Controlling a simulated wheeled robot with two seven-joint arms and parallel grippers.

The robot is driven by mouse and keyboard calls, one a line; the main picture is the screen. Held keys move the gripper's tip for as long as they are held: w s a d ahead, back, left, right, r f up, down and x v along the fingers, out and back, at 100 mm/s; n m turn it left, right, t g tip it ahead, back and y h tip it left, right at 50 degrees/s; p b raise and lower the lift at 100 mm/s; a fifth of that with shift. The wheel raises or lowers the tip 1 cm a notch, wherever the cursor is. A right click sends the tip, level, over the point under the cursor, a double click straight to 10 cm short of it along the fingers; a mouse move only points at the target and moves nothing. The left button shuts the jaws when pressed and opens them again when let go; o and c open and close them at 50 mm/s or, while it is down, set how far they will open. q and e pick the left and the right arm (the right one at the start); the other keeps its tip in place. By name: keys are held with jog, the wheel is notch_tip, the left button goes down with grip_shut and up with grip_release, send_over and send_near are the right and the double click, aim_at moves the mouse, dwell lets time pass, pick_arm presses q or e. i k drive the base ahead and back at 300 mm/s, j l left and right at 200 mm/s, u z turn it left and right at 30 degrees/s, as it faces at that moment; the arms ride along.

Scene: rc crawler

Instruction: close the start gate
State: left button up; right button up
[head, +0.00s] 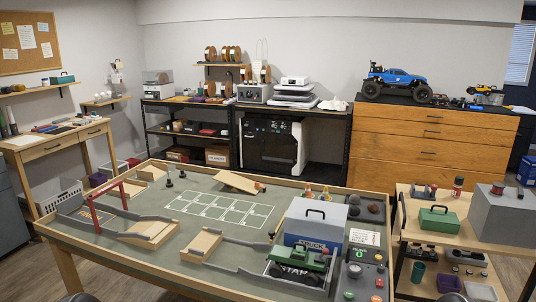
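The course table (190,268) fills the lower part of the head view. Near its front right, a green crawler (305,256) sits in a grey-walled bay. A red arch (108,192) stands over the track at the table's left. Neither gripper can be made out; only dark rounded shapes show at the bottom edge.
A grey and blue box (315,217) with a handle stands behind the crawler. A control panel (360,280) with coloured buttons lies to its right. A wooden ramp (202,245) is left of the crawler. A cart (445,228) stands right of the table.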

aim_at(272, 233)
jog(key=i+j, duration=0.15)
jog(key=j, duration=0.2)
jog(key=i+j, duration=0.1)
jog(key=j, duration=0.3)
jog(key=i+j, duration=0.15)
jog(key=j, duration=0.2)
jog(key=i+j, duration=0.1)
jog(key=j, duration=0.3)
jog(key=i+j, duration=0.15)
jog(key=j, duration=0.2)
jog(key=i+j, duration=0.1)
jog(key=j, duration=0.25)
jog(key=i+j, duration=0.15)
jog(key=j, duration=0.25)
